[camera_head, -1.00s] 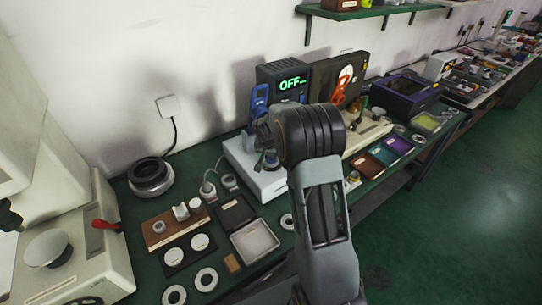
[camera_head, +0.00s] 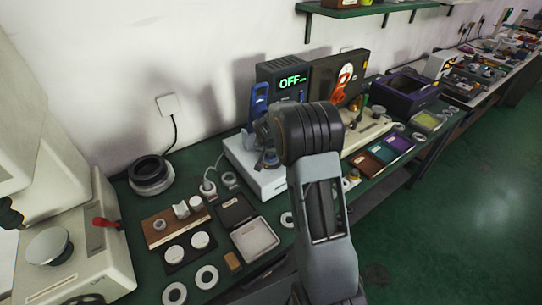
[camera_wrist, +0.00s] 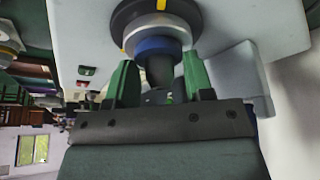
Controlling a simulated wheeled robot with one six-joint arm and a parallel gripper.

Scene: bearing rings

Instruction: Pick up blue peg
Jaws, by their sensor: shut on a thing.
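In the wrist view the blue peg (camera_wrist: 157,45) shows as a blue ring with a dark grey stem, in front of a round metal and black part with a yellow mark. My gripper (camera_wrist: 159,74) has its green fingers on either side of the dark stem and is shut on the peg. Whether the peg is still seated in the round part cannot be told. In the head view my arm covers the gripper and most of the area around the peg.
A pale grey device (camera_head: 265,182) sits behind my arm, beside a box with a lit OFF display (camera_head: 291,83). A white tray (camera_head: 256,241), a brown block (camera_head: 160,238) and several rings lie on the green bench at left. Coloured trays (camera_head: 381,155) lie at right.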

